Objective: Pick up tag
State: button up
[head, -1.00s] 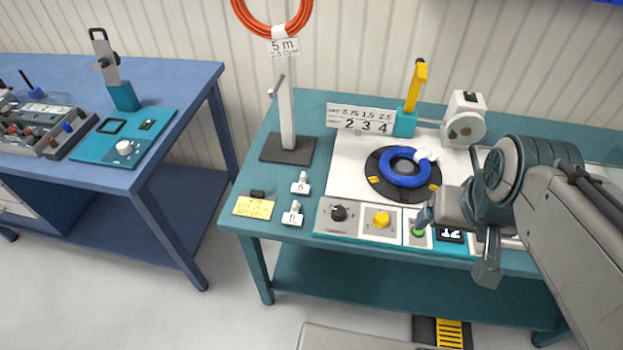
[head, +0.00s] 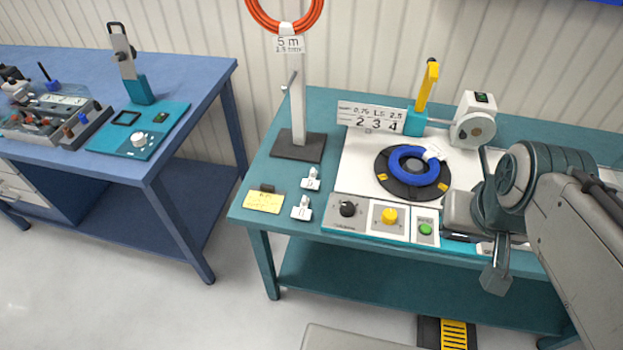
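Two small white tag-like pieces stand on the teal bench: a rear one (head: 311,181) and a front one (head: 301,210), each with a dark mark too blurred to read. Another white piece (head: 433,151) sits at the upper right of the blue cable coil (head: 411,166) on the black turntable. My gripper (head: 478,225) is at the right, over the bench's front control strip, to the right of the green button and well right of the two loose pieces. Its fingers are not clear, and I cannot see anything held.
A yellow note (head: 264,202) lies left of the loose white pieces. Behind them is a post on a dark base (head: 298,146), with an orange coil (head: 285,12) above. A yellow-handled lever (head: 427,85) stands behind the turntable. A blue bench (head: 190,90) is at left.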

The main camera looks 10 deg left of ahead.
aim_at(310, 183)
jog(key=k, duration=1.2)
jog(key=u, duration=0.55)
jog(key=i, duration=0.5)
jog(key=u, duration=0.85)
jog(key=i, duration=0.7)
jog(key=z, duration=0.5)
jog(key=i, duration=1)
jog(key=z, duration=0.85)
